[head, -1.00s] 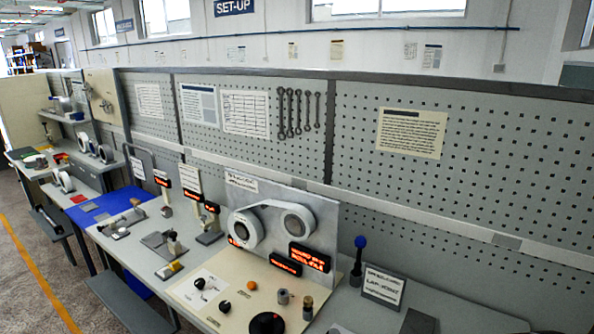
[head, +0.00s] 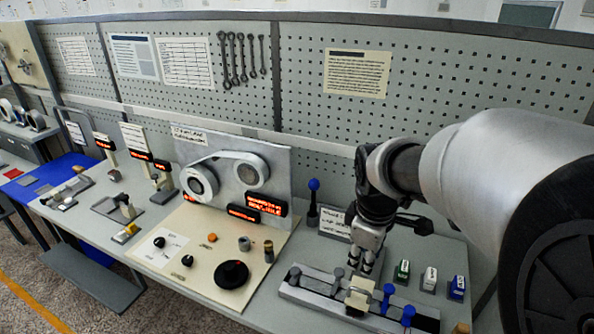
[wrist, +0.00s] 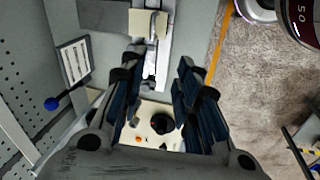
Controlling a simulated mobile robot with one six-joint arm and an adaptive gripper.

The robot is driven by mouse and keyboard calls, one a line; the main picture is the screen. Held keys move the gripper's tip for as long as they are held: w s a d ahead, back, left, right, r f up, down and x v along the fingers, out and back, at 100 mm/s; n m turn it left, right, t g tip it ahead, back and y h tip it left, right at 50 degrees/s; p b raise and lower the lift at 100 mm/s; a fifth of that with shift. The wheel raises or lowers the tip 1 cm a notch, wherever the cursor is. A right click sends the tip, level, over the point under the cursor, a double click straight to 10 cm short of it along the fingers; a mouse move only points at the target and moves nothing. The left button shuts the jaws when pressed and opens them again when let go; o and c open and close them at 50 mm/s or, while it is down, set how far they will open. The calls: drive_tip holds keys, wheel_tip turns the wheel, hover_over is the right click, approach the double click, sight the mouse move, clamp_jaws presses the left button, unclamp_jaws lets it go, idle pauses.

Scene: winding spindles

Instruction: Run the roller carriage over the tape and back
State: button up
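A long grey fixture (head: 320,301) lies on the bench at front right, with grey knobs on its left part and blue knobs on its right. A cream block (head: 359,296), which looks like the roller carriage, sits on the fixture between the knobs; it also shows at the top of the wrist view (wrist: 148,25). I cannot make out the tape on the fixture. My gripper (head: 368,262) points down just behind the cream block in the head view, apparently not holding it.
A sign (head: 335,222) and a blue-topped post (head: 314,200) stand behind the fixture. Small green, white and blue boxes (head: 430,280) stand to its right. A cream panel (head: 200,255) with knobs and a reel unit (head: 228,178) is to the left.

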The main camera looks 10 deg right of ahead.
drive_tip(key=w+d+f+n, duration=0.1)
drive_tip(key=w+d+f, duration=0.1)
drive_tip(key=b, duration=0.5)
approach(360, 290)
drive_tip(key=shift+n, duration=0.3)
drive_tip(key=x, duration=0.8)
drive_tip(key=shift+r, duration=0.1)
clamp_jaws()
